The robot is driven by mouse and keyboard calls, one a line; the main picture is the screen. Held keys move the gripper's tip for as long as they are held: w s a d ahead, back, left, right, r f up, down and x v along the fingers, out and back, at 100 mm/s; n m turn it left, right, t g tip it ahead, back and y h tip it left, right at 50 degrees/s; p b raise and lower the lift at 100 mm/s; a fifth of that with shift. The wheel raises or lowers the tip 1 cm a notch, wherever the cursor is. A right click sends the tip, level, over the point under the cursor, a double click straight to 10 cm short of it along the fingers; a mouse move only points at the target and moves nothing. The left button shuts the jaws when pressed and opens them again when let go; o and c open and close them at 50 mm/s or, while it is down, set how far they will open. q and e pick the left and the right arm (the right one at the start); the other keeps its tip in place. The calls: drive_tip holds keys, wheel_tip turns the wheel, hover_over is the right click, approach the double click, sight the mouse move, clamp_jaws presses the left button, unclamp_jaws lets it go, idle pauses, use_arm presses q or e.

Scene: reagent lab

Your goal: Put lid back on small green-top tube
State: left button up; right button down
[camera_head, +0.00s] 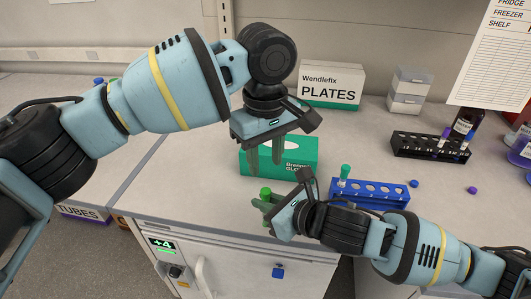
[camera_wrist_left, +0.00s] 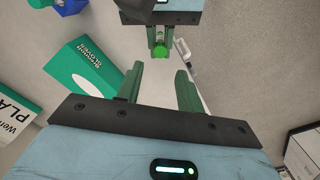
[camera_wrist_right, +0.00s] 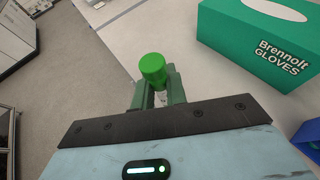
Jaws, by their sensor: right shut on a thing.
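My right gripper (camera_head: 262,203) is shut on a small clear tube (camera_wrist_right: 161,98), held upright above the bench's front edge. A bright green lid (camera_head: 266,193) sits at the tube's top; it also shows in the right wrist view (camera_wrist_right: 153,69) and left wrist view (camera_wrist_left: 160,50). I cannot tell whether it is fully seated. My left gripper (camera_head: 265,160) is open and empty, pointing down above and just behind the lid, apart from it. Its spread fingers show in the left wrist view (camera_wrist_left: 159,88). Another green-topped tube (camera_head: 345,171) stands in the blue rack (camera_head: 375,202).
A green glove box (camera_head: 305,150) stands close behind both grippers. A black rack (camera_head: 405,148) with tubes and a dark bottle (camera_head: 465,122) are at the right. A blue cap (camera_head: 413,183) and a purple cap (camera_head: 472,190) lie loose.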

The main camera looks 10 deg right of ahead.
sight(266, 190)
use_arm(q)
wheel_tip(266, 190, down, 8)
drive_tip(key=shift+r, duration=0.25)
clamp_jaws()
drive_tip(key=m, duration=0.6)
drive_tip(key=shift+m, duration=0.3)
idle(0.3)
drive_tip(key=shift+o, duration=0.3)
unclamp_jaws()
